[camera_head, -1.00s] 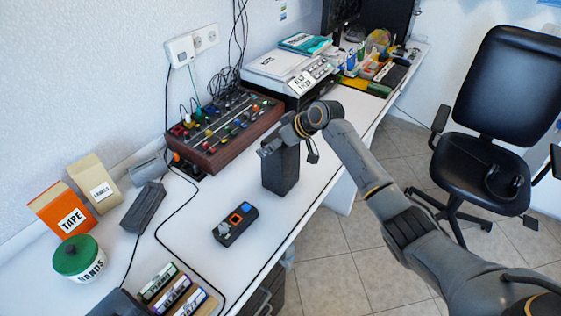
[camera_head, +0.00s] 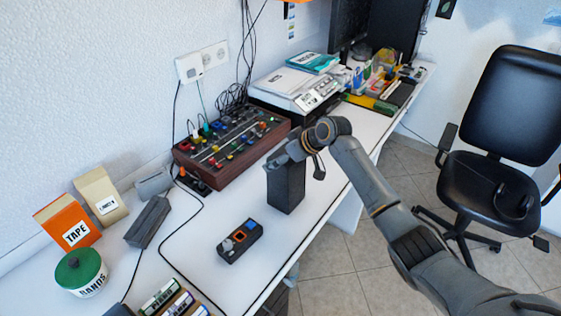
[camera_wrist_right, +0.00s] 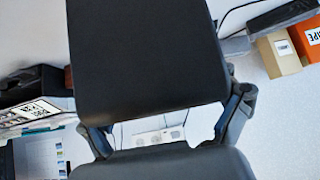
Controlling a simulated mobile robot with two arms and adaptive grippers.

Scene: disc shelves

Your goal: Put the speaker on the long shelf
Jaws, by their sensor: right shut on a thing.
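The speaker appears to be the dark upright box (camera_head: 286,188) at the middle of the desk in the head view. My right gripper (camera_head: 288,156) is shut on its top. I cannot tell whether its base touches the desk. In the right wrist view the dark box (camera_wrist_right: 145,60) fills the upper middle, with a finger of my right gripper (camera_wrist_right: 168,125) on either side. No long shelf is clearly visible; only a small orange edge (camera_head: 262,6) shows at the top of the head view. My left gripper is not in view.
A small dark device (camera_head: 240,241) lies in front of the box on the white desk (camera_head: 200,230). A mixer (camera_head: 230,148) stands behind it, and a printer (camera_head: 298,88) farther back. Boxes and a green-lidded tin (camera_head: 82,272) stand left. A black chair (camera_head: 500,165) is right.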

